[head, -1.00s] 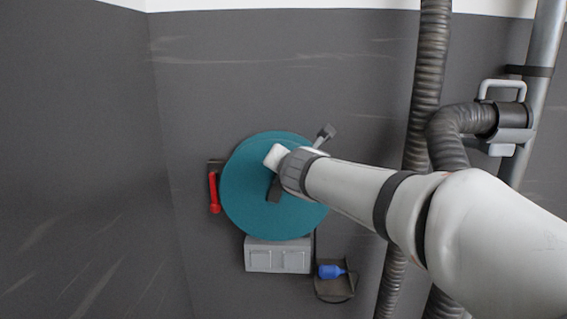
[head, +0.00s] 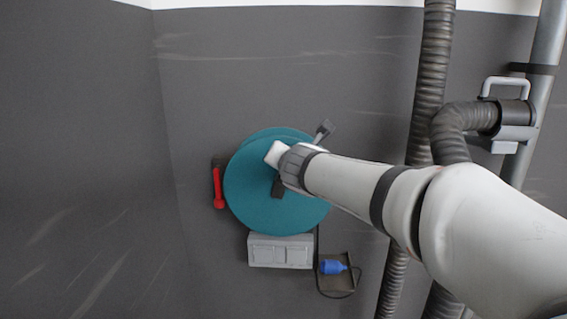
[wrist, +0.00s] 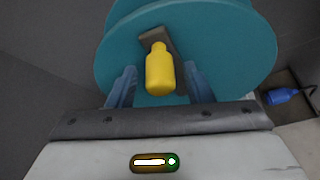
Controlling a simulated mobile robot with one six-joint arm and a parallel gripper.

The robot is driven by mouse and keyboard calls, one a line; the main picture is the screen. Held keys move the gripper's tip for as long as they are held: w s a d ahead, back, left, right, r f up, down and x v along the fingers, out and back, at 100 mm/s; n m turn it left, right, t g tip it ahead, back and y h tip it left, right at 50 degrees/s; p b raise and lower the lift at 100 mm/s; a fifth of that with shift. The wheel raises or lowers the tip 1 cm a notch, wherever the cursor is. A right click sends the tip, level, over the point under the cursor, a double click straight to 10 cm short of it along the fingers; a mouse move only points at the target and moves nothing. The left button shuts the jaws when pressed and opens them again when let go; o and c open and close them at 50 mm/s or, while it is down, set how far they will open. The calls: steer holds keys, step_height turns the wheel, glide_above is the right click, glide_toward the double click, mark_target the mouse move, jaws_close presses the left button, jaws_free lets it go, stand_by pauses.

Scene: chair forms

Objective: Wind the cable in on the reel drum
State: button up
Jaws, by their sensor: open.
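The teal reel drum (head: 250,190) is mounted on the dark wall, and its round face also fills the upper part of the wrist view (wrist: 115,55). A yellow handle (wrist: 160,72) stands out from a dark crank arm (wrist: 153,38) on the drum face. My gripper (wrist: 158,85) is open, with one blue finger on each side of the yellow handle and a gap showing on both sides. In the head view my arm hides the handle and the fingers. The blue plug (head: 332,267) on the cable's end sits at a small dark tray (head: 340,286), below and right of the drum.
A red lever (head: 218,188) is on the wall left of the drum. A grey box (head: 281,251) is under it. A ribbed hose (head: 430,90) and a grey pipe (head: 545,80) run down the wall at right. The wall at left is bare.

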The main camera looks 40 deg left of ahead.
steer(key=shift+d, duration=0.1)
steer(key=v, duration=0.7)
steer(key=shift+s+d, duration=0.2)
steer(key=shift+s, duration=0.05)
steer(key=shift+d+r, duration=0.1)
